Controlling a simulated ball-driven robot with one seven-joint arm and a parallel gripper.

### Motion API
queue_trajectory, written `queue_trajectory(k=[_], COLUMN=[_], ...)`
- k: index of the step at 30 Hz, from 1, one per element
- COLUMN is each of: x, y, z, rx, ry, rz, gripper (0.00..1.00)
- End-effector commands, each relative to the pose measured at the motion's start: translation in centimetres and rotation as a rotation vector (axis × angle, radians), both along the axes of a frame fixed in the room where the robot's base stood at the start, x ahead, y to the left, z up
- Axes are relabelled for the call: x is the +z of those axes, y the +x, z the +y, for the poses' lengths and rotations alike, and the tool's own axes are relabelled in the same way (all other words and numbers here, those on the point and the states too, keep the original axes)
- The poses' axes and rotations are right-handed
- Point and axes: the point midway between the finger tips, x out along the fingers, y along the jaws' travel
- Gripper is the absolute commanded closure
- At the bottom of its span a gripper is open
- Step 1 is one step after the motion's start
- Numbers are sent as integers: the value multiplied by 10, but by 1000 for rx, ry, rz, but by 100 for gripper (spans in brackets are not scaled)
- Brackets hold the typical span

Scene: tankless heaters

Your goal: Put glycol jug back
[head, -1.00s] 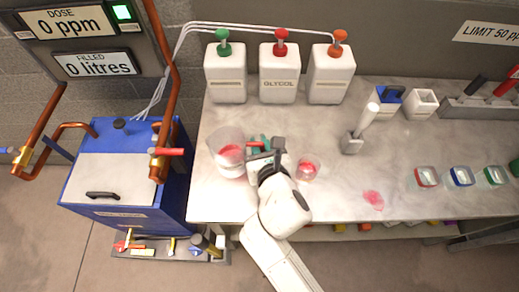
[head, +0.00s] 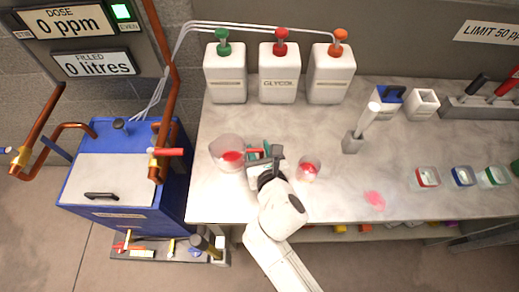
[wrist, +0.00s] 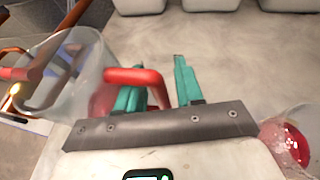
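A clear jug (head: 226,146) with a red handle and red liquid low inside is at the left end of the bench. In the wrist view the jug (wrist: 62,72) leans to the left. My gripper (head: 263,152) is just right of it. A white glycol container (head: 279,75) with a red pump stands at the back.
A small clear cup (head: 308,169) with red liquid stands right of my gripper. White containers with green (head: 224,75) and orange (head: 331,75) pumps flank the glycol one. A holder (head: 352,143) with a white-handled tool stands mid-bench. A red spill (head: 374,199) lies near the front edge.

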Motion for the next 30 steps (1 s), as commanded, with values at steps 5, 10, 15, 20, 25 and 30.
queue_trajectory(k=[5, 10, 15, 20, 25, 30], x=[0, 3, 9, 21, 34, 44], y=[0, 0, -16, -46, -77, -98], z=[0, 0, -3, -10, -17, -22], rx=[0, 0, 1, 2, 2, 1], ry=[0, 0, -1, 0, 1, -1], rz=[0, 0, 1, 1, 1, 1], gripper=[57, 57, 57, 57, 57, 57])
